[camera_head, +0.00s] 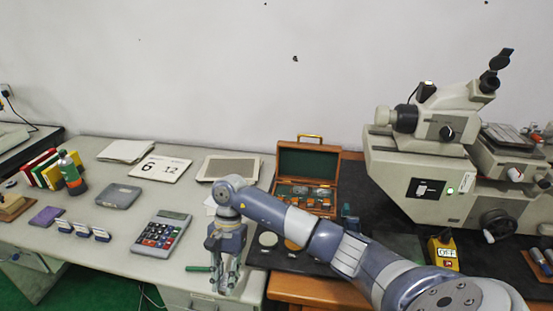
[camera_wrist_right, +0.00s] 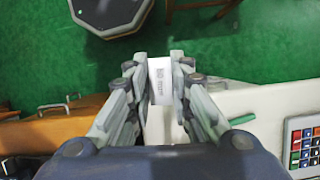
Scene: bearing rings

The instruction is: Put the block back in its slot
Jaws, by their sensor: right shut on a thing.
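My right gripper (camera_head: 224,282) hangs over the front edge of the light desk, fingers pointing down. In the right wrist view its fingers (camera_wrist_right: 160,70) are shut on a small white block (camera_wrist_right: 160,84) with dark print on its face. Green floor shows beyond the block, and the desk edge lies beside it. In the head view I cannot make out the block between the fingers. An open wooden case (camera_head: 308,160) with a green lining stands at the back of the dark desk top, with several pieces in its lower part. My left gripper is not in view.
A calculator (camera_head: 161,234) lies left of my right gripper, with a green-handled tool (camera_head: 197,268) close by. A large measuring machine (camera_head: 425,170) fills the right side. A yellow OFF box (camera_head: 443,252) stands before it. The light desk (camera_head: 115,215) has bare patches.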

